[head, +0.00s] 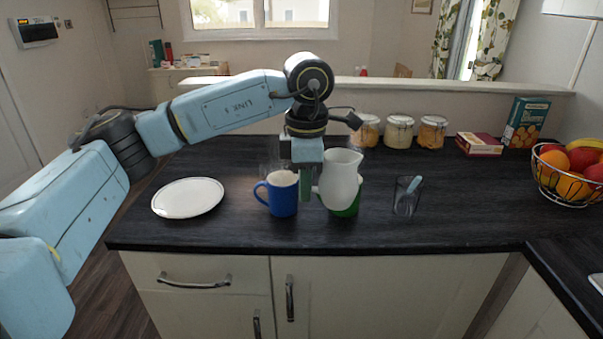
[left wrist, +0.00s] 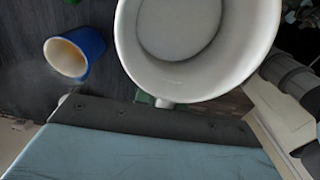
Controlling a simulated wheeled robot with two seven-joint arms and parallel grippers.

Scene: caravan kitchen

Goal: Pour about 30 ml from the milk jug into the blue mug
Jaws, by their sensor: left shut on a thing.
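The white milk jug (head: 342,181) is held by its handle in my left gripper (head: 308,188), above the counter and close to upright. The left wrist view looks into the jug (left wrist: 258,55), with white milk inside. The blue mug (head: 283,196) stands upright on the counter just left of the gripper, its handle to the left. In the left wrist view the blue mug (left wrist: 91,45) is apart from the jug, with a pale tan inside. My right gripper is not in view.
A white plate (head: 188,198) lies to the left. A glass with a light-blue utensil (head: 406,198) stands to the right. Several lidded jars (head: 398,132), boxes (head: 525,122) and a fruit basket (head: 568,188) are farther back and right. The counter between plate and blue mug is clear.

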